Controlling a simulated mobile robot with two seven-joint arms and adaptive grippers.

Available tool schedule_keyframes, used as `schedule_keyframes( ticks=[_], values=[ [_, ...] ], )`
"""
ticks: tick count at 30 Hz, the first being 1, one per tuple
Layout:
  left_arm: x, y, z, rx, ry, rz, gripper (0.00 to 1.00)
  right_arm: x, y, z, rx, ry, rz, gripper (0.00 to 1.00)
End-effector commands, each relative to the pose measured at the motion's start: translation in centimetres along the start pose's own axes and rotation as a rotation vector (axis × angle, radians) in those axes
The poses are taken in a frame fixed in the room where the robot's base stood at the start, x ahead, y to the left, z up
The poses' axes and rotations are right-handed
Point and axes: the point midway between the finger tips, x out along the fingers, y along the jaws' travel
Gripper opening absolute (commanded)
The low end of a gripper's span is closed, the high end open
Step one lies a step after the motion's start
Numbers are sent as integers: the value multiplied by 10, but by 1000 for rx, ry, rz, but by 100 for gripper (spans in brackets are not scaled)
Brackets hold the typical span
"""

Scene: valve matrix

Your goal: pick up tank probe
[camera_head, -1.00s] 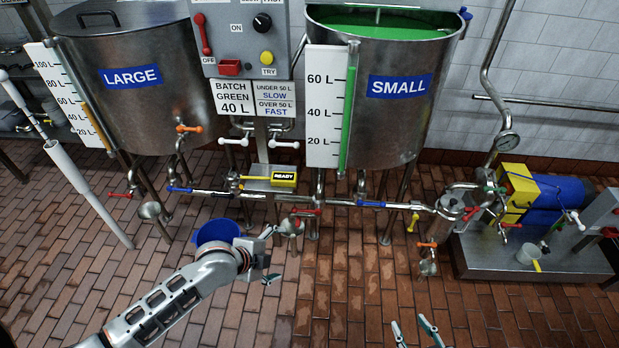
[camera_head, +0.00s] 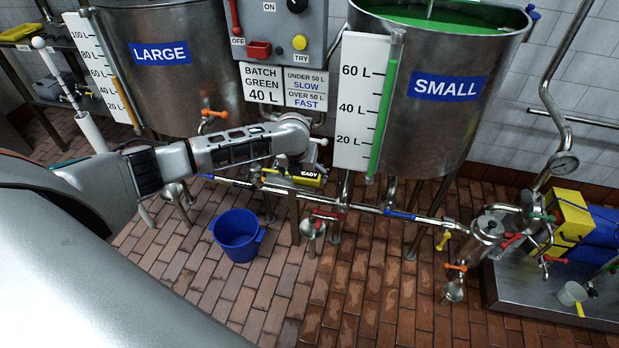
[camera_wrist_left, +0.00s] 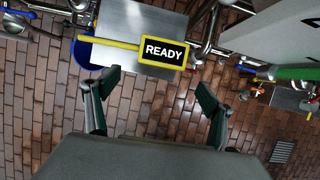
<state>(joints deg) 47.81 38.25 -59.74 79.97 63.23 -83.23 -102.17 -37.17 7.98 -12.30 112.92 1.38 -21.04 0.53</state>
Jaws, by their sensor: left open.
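The tank probe, a yellow box with a black READY display (camera_head: 307,177) and a yellow rod, rests on a small metal shelf between the tanks. In the left wrist view the probe (camera_wrist_left: 165,52) lies just beyond my fingertips, its rod pointing left. My left gripper (camera_wrist_left: 159,82) is open, its two dark fingers apart and nothing between them. In the head view my left arm reaches in from the left to the probe; its wrist hides the fingers and part of the probe. My right gripper is not in view.
The large tank (camera_head: 175,90) and small tank (camera_head: 445,115) stand behind, with a control panel (camera_head: 275,35) between them. Pipes and valve handles run close around the shelf (camera_wrist_left: 140,20). A blue bucket (camera_head: 237,237) stands on the brick floor below.

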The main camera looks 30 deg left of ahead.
Motion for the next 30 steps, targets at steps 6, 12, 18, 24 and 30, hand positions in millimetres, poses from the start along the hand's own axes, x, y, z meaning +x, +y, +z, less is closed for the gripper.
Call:
schedule_keyframes(
  ticks=[6, 12, 18, 24, 30],
  values=[
    [28, -1, 4, -3, 3, 0, 83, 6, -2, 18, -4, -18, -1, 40],
    [54, 0, 7, -2, 2, 0, 83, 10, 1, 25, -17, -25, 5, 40],
    [58, -1, 9, -2, -1, -2, 83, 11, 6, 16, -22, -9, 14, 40],
    [58, -1, 10, -2, -2, -2, 67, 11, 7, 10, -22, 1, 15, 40],
    [58, -1, 10, -2, -2, -2, 40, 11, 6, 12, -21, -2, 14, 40]
  ],
)
